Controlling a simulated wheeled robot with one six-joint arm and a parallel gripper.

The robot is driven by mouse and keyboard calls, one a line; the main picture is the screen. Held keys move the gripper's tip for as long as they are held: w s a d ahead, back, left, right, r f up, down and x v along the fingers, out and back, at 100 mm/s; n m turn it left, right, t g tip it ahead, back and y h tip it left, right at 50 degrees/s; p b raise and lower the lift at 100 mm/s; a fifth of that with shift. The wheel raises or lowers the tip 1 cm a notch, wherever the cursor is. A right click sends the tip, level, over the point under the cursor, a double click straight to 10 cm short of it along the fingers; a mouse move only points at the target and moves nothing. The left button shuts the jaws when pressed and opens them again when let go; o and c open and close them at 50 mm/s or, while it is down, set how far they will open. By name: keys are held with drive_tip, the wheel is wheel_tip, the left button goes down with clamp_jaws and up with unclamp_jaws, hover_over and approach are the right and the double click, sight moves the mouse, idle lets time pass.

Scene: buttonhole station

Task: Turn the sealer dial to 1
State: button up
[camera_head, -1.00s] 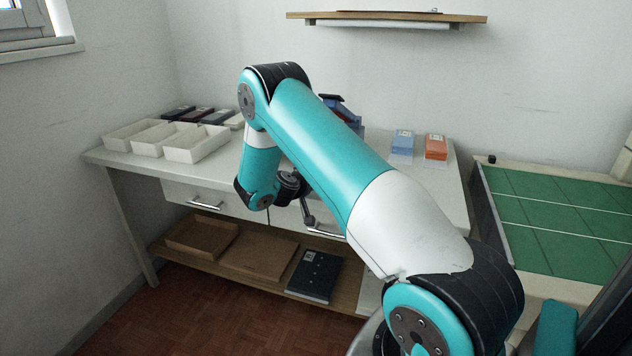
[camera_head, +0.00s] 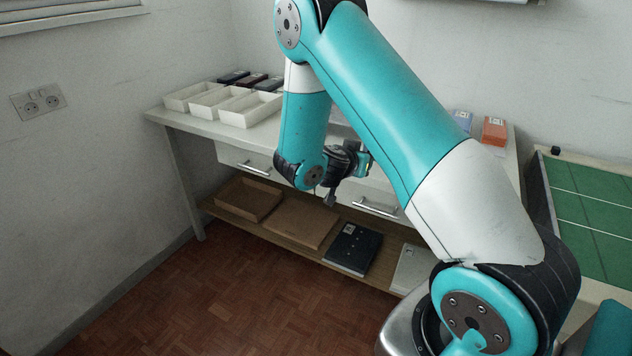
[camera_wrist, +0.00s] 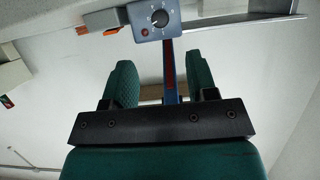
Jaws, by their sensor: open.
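The sealer dial (camera_wrist: 159,18) is a round black knob on a light blue-grey panel (camera_wrist: 145,28), seen at the top of the wrist view. Marks ring the knob, but they are too small to read. My gripper (camera_wrist: 150,75) is open, its two green padded fingers apart with nothing held between them. A blue arm with a red strip (camera_wrist: 169,75) appears between the fingers in the picture, beyond them. In the head view the sealer is hidden behind my arm, and my gripper (camera_head: 362,162) shows only partly, near the table's front edge.
White trays (camera_head: 250,108) and dark boxes stand on the left of the table (camera_head: 180,122). An orange box (camera_head: 494,131) and a blue box (camera_head: 462,119) stand at the right. A green mat (camera_head: 590,205) lies farther right. The lower shelf holds trays and a black book (camera_head: 353,248).

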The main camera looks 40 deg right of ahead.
drive_tip(key=s+a+r+n+g+y+p, duration=0.1)
drive_tip(key=s+a+r+n+y, duration=0.1)
drive_tip(key=a, duration=0.7)
drive_tip(key=s+a+r+n+g+y+p, duration=0.1)
drive_tip(key=s+a+r+n+y, duration=0.2)
drive_tip(key=a, duration=0.7)
drive_tip(key=s+r+y, duration=0.1)
drive_tip(key=s+y, duration=0.1)
drive_tip(key=y, duration=0.1)
drive_tip(key=shift+s+a+r+p, duration=0.2)
drive_tip(key=shift+s+p, duration=0.15)
drive_tip(key=shift+f, duration=0.1)
drive_tip(key=w+d+f+m+t+h+b, duration=0.1)
drive_tip(key=w+d+f+m+h+b, duration=0.1)
drive_tip(key=d, duration=0.7)
drive_tip(key=w+d+f+m+h+b, duration=0.2)
drive_tip(key=w+d+f+h+b, duration=0.1)
drive_tip(key=d, duration=0.7)
drive_tip(key=w+d+f+m+t+h+b, duration=0.1)
drive_tip(key=w+d+f+m+h+b, duration=0.2)
drive_tip(key=w+d+f+b, duration=0.2)
drive_tip(key=shift+w+d+f+t+b, duration=0.15)
drive_tip(key=shift+w+d+b, duration=0.2)
drive_tip(key=shift+d+b, duration=0.6)
drive_tip(key=shift+w+d+r+t+b, duration=0.15)
drive_tip(key=shift+w+d+b, duration=0.3)
drive_tip(key=shift+d, duration=0.8)
drive_tip(key=shift+s+f, duration=0.1)
